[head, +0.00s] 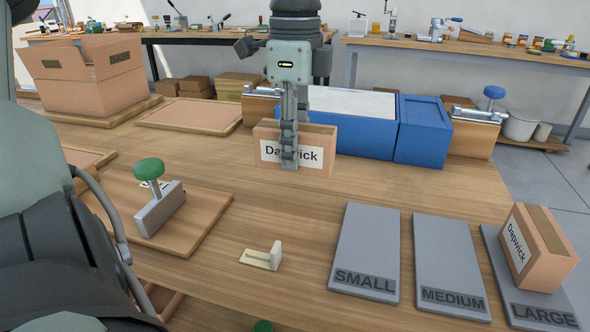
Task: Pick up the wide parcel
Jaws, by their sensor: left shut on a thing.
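The wide parcel (318,158), a brown carton with a white "Dapwick" label, stands upright near the middle of the head view. My left gripper (289,158) points down and is shut on it, with one finger across the front of the label. The other finger is hidden behind the carton. I cannot tell whether its underside touches the table. A second "Dapwick" carton (541,247) sits on the grey LARGE mat (542,314) at the right. My right gripper is not in view.
The SMALL mat (365,240) and MEDIUM mat (449,255) are bare. A green-handled stamp (160,205) stands on a wooden board at the left. A small card holder (262,257) is front centre. A blue bin (423,130) stands behind the parcel. A large open box (90,75) is back left.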

